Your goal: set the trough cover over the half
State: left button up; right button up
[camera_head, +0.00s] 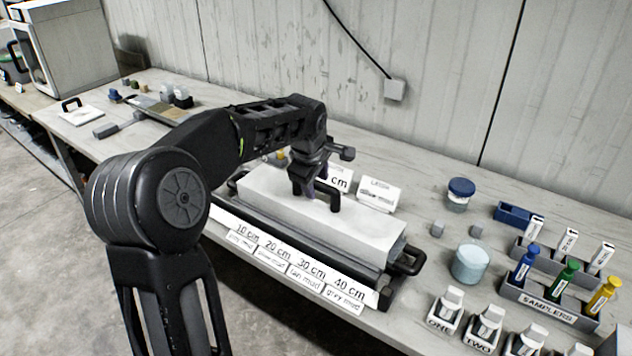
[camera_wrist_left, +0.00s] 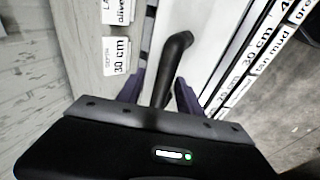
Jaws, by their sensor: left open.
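The trough cover (camera_head: 345,220) is a long white box-like lid with a black handle (camera_head: 334,197) on top. It lies along the dark trough (camera_head: 388,290), and whatever half is beneath it is hidden. My left gripper (camera_head: 303,190) is over the middle of the cover, pointing down at the handle. In the left wrist view its two purple-grey fingers (camera_wrist_left: 160,92) are apart, with the black handle (camera_wrist_left: 175,52) between them. I cannot tell whether they touch it. My right gripper is not in view.
Depth and mud labels (camera_head: 290,265) line the trough's front. A label card (camera_head: 379,195) stands behind it. To the right are a blue-lidded jar (camera_head: 460,193), a pale blue tub (camera_head: 471,263), a samplers rack (camera_head: 548,306) and several white bottles (camera_head: 486,325).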

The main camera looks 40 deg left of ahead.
pick_arm(q)
jog(key=shift+r, duration=0.15)
jog(key=shift+r+p, duration=0.65)
jog(key=shift+p, duration=0.2)
jog(key=shift+s+d+r+b, duration=0.1)
jog(key=shift+s+r+b, duration=0.05)
jog(key=shift+r+b, duration=0.2)
jog(key=b+v, duration=0.1)
jog(key=v, duration=1)
jog(key=shift+f, duration=0.1)
